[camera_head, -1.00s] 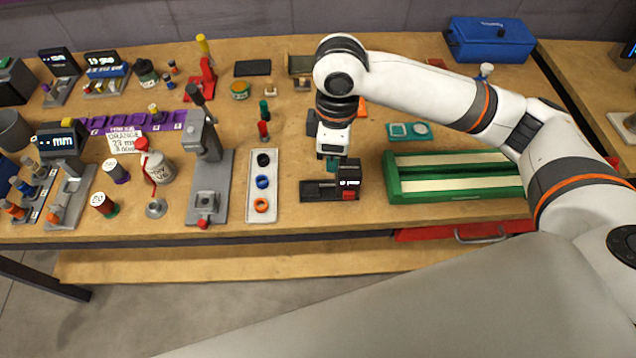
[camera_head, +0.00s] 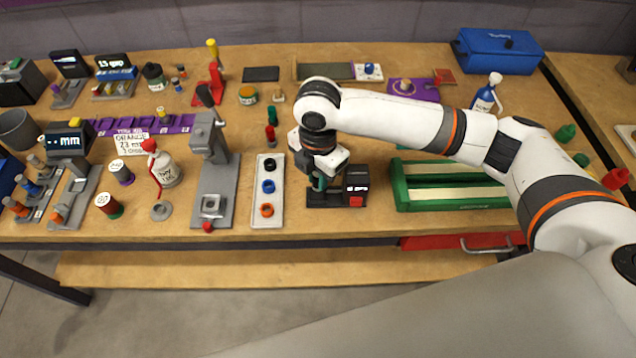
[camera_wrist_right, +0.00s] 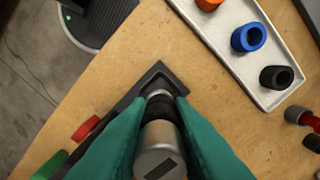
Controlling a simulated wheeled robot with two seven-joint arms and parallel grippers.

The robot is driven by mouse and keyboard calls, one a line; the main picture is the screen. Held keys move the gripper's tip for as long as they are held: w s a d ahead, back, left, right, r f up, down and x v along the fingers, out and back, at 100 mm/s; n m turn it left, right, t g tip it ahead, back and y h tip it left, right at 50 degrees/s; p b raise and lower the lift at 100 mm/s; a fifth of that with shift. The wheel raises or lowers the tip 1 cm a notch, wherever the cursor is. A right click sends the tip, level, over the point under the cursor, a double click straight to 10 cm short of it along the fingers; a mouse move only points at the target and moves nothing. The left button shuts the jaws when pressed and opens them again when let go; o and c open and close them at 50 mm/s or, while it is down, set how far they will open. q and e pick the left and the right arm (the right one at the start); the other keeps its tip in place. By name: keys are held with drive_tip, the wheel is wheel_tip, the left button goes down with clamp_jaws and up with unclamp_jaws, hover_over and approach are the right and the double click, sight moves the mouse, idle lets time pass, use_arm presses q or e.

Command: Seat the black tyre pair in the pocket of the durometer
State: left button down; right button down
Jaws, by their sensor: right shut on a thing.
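The black tyre pair (camera_head: 270,164) sits at the back of a pale tray (camera_head: 267,222), behind a blue and an orange pair; it also shows in the right wrist view (camera_wrist_right: 277,77). A grey lever press (camera_head: 214,160) left of the tray has a square pocket (camera_head: 211,203) at its front; I take it for the durometer, with no label to confirm. My right gripper (camera_head: 319,183) is tilted low over a black device (camera_head: 356,183) right of the tray. Its green fingers (camera_wrist_right: 158,103) are shut on a grey metal cylinder (camera_wrist_right: 160,150), not the tyres. My left gripper is out of view.
A green box with cream strips (camera_head: 455,184) lies right of the black device. Red and green small pieces (camera_head: 271,128) stand behind the tray. The bench's front edge is close.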

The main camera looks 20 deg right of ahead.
wheel_tip(320, 180, down, 3)
drive_tip(key=shift+f, duration=0.2)
drive_tip(key=shift+f, duration=0.1)
drive_tip(key=c, duration=1.3)
unclamp_jaws()
wheel_tip(320, 180, up, 12)
drive_tip(key=shift+r+b, duration=0.15)
drive_tip(key=shift+b, duration=0.2)
drive_tip(key=shift+s, duration=0.1)
